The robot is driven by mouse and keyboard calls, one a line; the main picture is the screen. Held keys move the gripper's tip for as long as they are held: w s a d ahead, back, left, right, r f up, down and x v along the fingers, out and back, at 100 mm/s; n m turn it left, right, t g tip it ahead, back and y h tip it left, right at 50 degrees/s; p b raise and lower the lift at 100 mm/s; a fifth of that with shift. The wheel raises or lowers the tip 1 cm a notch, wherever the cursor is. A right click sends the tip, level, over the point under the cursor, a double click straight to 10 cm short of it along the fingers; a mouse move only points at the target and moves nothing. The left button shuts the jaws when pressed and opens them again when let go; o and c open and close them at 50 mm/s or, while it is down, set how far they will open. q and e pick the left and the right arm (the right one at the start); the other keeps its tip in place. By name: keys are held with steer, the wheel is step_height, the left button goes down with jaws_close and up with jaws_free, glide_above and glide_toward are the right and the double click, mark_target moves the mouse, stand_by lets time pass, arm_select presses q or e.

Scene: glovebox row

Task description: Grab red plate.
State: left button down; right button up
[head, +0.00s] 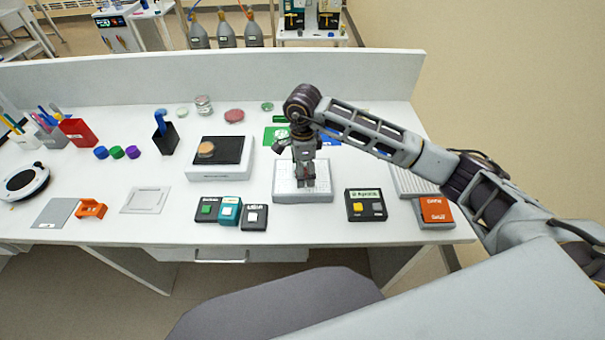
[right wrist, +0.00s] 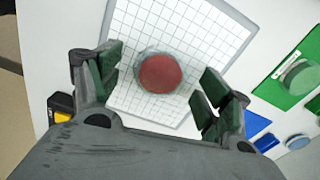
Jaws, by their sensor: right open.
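A round red plate, a dish with a clear rim (right wrist: 160,73), lies on a white gridded block (right wrist: 203,45) in the right wrist view. My right gripper (right wrist: 160,82) is open, with one dark finger on each side of the dish and nothing held. In the head view the right gripper (head: 305,183) points down over the same block (head: 303,196), and hides the dish there. Another reddish dish (head: 234,115) lies on the bench farther back. My left gripper is not in view.
Left of the block is a white device with a dark top (head: 222,152). In front are button boxes (head: 208,210), and a display box (head: 366,204) is to the right. Green (right wrist: 292,77) and blue (right wrist: 256,125) pads lie beside the block. A low wall (head: 150,85) backs the bench.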

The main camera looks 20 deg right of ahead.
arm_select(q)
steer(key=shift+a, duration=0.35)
arm_select(e)
steer(key=c, duration=1.1)
steer(key=shift+r, duration=0.1)
